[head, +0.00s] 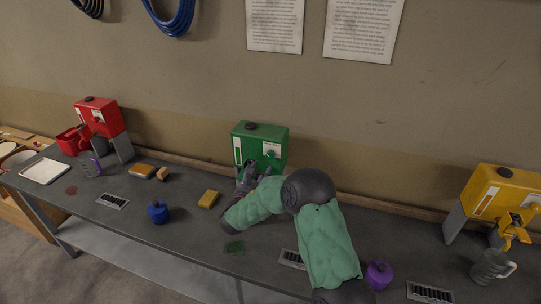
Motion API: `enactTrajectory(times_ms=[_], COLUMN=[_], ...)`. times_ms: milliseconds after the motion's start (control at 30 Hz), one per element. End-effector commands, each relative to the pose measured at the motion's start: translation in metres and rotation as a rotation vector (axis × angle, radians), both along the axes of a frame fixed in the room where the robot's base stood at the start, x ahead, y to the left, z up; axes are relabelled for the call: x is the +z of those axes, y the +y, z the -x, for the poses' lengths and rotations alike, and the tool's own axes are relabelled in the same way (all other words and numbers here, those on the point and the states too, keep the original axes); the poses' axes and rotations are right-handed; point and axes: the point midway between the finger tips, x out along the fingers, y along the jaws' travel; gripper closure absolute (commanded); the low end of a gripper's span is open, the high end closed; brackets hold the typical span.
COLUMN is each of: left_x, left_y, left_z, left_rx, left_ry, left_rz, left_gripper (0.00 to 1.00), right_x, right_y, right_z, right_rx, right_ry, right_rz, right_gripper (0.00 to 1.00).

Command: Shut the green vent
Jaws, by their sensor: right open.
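A green drum (259,146) stands at the back of the bench by the wall, with a dark round cap (252,126) on its top. Its front carries a white-and-green gauge strip (238,150) and a small white-marked fitting (271,150). I cannot tell from here which part is the vent or whether it is open. My right gripper (246,177) is open, just in front of the drum's lower front; my arm and hand hide that part. I cannot tell if the fingers touch anything. My left gripper is not in view.
The grey bench (180,232) also holds a red drum (98,117) at left and a yellow drum (505,193) at right. A blue canister (157,212), a yellow sponge (209,199), a purple canister (379,275) and a grey mug (490,266) stand about.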

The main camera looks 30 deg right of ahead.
Motion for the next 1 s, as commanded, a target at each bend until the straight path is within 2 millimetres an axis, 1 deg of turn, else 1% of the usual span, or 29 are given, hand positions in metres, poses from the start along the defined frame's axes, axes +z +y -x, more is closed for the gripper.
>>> enactTrajectory(times_ms=[300,500,700,1000], left_x=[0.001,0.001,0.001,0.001], left_y=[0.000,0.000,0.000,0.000], left_z=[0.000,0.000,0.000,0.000], left_rx=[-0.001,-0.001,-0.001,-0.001], left_ry=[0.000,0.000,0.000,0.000], left_rz=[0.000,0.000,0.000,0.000], left_gripper=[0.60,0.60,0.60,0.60], right_x=[-0.001,-0.001,-0.001,-0.001], right_y=[-0.043,-0.064,-0.074,-0.075], right_z=[-0.035,-0.053,-0.061,-0.062], right_rx=[-0.005,-0.004,-0.003,-0.003], right_ry=[0.000,0.001,0.001,0.001], right_rz=[-0.003,-0.003,-0.003,-0.003], right_gripper=[0.45,0.45,0.45,0.45])
